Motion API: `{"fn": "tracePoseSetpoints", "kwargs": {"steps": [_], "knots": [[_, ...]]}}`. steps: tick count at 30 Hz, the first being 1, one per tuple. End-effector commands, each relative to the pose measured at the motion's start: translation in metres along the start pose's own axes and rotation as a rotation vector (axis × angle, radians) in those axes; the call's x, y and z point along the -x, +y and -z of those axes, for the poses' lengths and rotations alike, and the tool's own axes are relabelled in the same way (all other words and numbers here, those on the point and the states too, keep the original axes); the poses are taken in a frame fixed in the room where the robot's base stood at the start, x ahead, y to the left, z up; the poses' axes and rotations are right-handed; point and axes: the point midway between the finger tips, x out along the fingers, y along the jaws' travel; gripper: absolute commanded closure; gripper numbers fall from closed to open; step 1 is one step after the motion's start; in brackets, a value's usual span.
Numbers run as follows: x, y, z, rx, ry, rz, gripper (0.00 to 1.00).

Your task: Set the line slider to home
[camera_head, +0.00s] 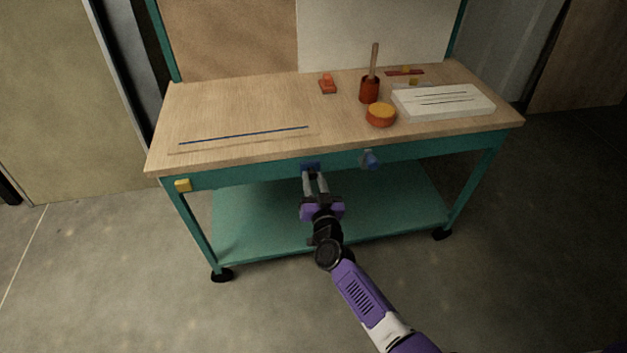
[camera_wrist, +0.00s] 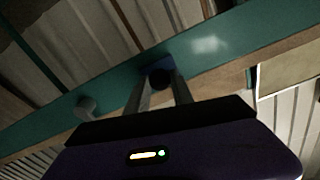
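A blue block (camera_head: 311,166) sits on the teal front rail of the workbench, near its middle; I take it as the slider, though no label shows. In the wrist view the blue plate (camera_wrist: 154,65) carries a dark round knob (camera_wrist: 160,79). My gripper (camera_head: 314,176) reaches up to the block from the front. In the wrist view its two fingers stand on either side of the knob, very close to it. Whether they press on it cannot be told. A yellow block (camera_head: 183,185) is fixed at the left end of the rail.
A blue-grey knob (camera_head: 371,160) sticks out of the rail to the right of my gripper; it also shows in the wrist view (camera_wrist: 87,107). The rail between the blue and yellow blocks looks clear. A red cup, an orange-topped round tin and a white board stand on the wooden top (camera_head: 240,110).

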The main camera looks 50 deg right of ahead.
Motion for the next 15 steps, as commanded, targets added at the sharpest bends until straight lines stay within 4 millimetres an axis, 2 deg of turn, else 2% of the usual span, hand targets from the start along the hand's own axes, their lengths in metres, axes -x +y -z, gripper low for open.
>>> {"fn": "tracePoseSetpoints", "kwargs": {"steps": [1,3,15], "knots": [[0.0001,0.0,0.0,0.0,0.0,0.0,0.89],[0.0001,0.0,0.0,0.0,0.0,0.0,1.0],[0.0003,0.0,0.0,0.0,0.0,0.0,1.0]]}}
